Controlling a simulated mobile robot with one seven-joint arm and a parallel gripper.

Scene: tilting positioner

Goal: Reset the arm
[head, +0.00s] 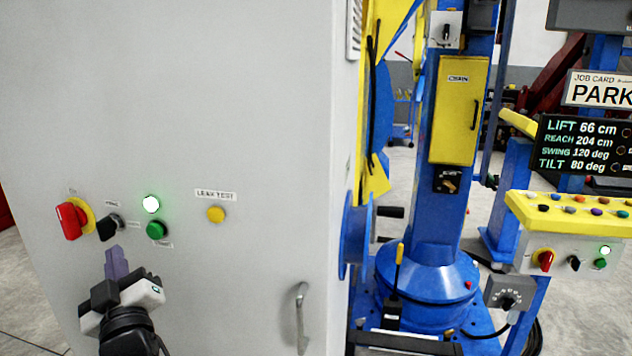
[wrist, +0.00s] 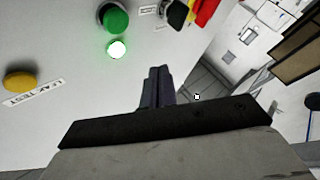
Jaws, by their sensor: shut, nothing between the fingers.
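My gripper (head: 115,262) is shut and empty in front of the grey cabinet, below the black selector switch and the green button. In the wrist view its closed fingers (wrist: 156,86) point up beside the cabinet face, with nothing between them. The cabinet panel carries a red rotary switch (head: 70,220) on a yellow plate, a black selector (head: 109,227), a green button (head: 156,230), a lit white-green lamp (head: 151,204) and a yellow button (head: 216,214) labelled LEAK TEST. The wrist view also shows the green button (wrist: 115,18) and the lit lamp (wrist: 117,49).
The blue positioner column (head: 434,215) with a yellow door stands right of the cabinet. A display (head: 585,145) reads LIFT 66 cm, REACH 204 cm, SWING 120 deg, TILT 80 deg. Below it is a yellow-topped control box (head: 570,213). A sign (head: 600,92) reads PARK. A handle (head: 300,315) projects from the cabinet.

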